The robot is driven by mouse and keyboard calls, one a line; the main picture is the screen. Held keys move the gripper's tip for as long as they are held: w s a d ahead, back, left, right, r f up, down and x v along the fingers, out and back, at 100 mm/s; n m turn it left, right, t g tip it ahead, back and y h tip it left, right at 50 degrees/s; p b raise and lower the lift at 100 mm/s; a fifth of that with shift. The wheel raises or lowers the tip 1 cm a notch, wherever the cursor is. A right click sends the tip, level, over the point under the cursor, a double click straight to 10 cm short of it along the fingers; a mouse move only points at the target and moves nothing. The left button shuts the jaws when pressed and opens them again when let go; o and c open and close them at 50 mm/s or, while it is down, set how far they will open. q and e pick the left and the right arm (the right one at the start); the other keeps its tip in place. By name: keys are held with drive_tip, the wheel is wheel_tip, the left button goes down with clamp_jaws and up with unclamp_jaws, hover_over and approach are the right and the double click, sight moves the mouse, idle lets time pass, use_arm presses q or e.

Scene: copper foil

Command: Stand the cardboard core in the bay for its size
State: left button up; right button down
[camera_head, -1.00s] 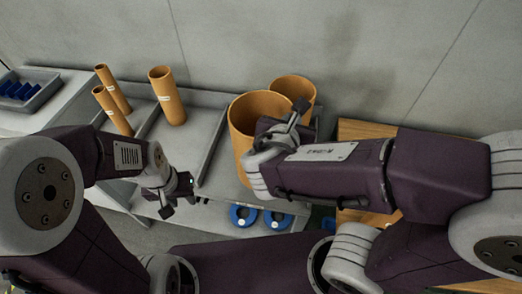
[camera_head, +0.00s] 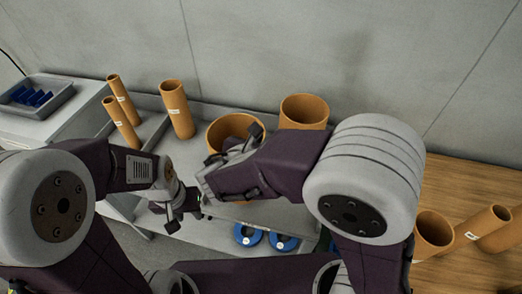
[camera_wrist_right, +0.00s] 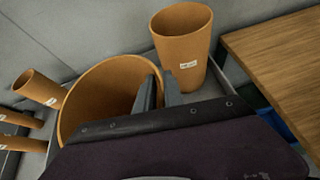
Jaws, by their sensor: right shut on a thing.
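A wide orange-brown cardboard core (camera_head: 222,133) stands about upright at the rack, its open top facing up. My right gripper (camera_head: 250,138) is at its rim. In the right wrist view my right gripper (camera_wrist_right: 158,92) is shut on the rim wall of the wide core (camera_wrist_right: 95,88). My arm hides its base, so I cannot tell whether it touches the floor of the bay. Another wide core (camera_head: 303,112) stands to its right in the rack (camera_head: 205,108). My left gripper (camera_head: 181,208) is low in front, holding nothing I can see; its jaw gap is unclear.
A medium core (camera_head: 177,112) and two thin cores (camera_head: 120,90) (camera_head: 121,122) stand in bays to the left. A grey tray (camera_head: 62,88) of blue pieces is at far left. Blue rings (camera_head: 248,235) lie below. A wooden table (camera_head: 455,190) at right bears more cores (camera_head: 434,228).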

drive_tip(key=f, duration=0.4)
drive_tip(key=shift+w+a+f+b, duration=0.1)
drive_tip(key=shift+w+f+b, duration=0.05)
drive_tip(key=shift+w+b, duration=0.15)
drive_tip(key=c, duration=1.5)
unclamp_jaws()
drive_tip(key=shift+o, duration=0.2)
drive_tip(key=shift+s, duration=0.1)
drive_tip(key=p+v, duration=0.1)
drive_tip(key=v, duration=1.1)
